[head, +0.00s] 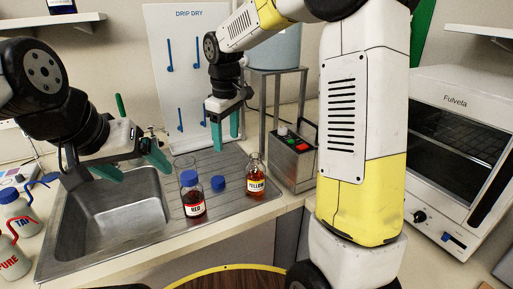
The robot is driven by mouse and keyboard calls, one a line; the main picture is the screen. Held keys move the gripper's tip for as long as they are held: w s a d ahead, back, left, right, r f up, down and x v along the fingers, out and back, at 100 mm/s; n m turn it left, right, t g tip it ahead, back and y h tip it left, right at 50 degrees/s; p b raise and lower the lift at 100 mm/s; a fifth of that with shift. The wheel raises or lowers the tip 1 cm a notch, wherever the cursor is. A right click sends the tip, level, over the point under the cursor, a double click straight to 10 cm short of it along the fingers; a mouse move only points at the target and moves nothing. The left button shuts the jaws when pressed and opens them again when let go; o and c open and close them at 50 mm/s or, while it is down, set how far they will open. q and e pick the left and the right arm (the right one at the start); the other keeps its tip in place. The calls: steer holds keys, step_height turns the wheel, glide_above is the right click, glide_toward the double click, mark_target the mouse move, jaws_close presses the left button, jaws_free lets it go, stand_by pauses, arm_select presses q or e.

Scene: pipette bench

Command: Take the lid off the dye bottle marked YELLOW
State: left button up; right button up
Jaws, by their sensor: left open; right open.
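The dye bottle marked YELLOW (256,183) stands upright on the drainboard, amber dye inside, its glass neck bare with no lid on it. A blue lid (219,183) lies on the drainboard between it and the bottle marked RED (193,198), which wears its own blue lid. My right gripper (226,143) points down above the drainboard, behind and left of the YELLOW bottle. It is open and empty, apart from bottle and lid. My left gripper (144,174) is open and empty over the sink, left of the bottles.
The sink basin (112,215) lies left of the RED bottle. A box with red and green buttons (292,160) stands right of the YELLOW bottle. A drip-dry board (187,65) is behind. Wash bottles (14,262) stand at the left.

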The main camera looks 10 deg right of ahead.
steer(key=s+d+r+m+t, duration=0.1)
steer(key=s+d+r+m, duration=0.1)
steer(key=s, duration=0.5)
steer(key=s+d+r+m+t+y, duration=0.1)
steer(key=s+d+r+m+t, duration=0.1)
steer(key=s+d+m, duration=0.2)
steer(key=s+d+r+m+t+y, duration=0.1)
steer(key=s+d+r+m+t, duration=0.1)
steer(key=s, duration=0.9)
steer(key=d+m, duration=0.1)
steer(key=d, duration=0.1)
steer(key=shift+d+m, duration=0.3)
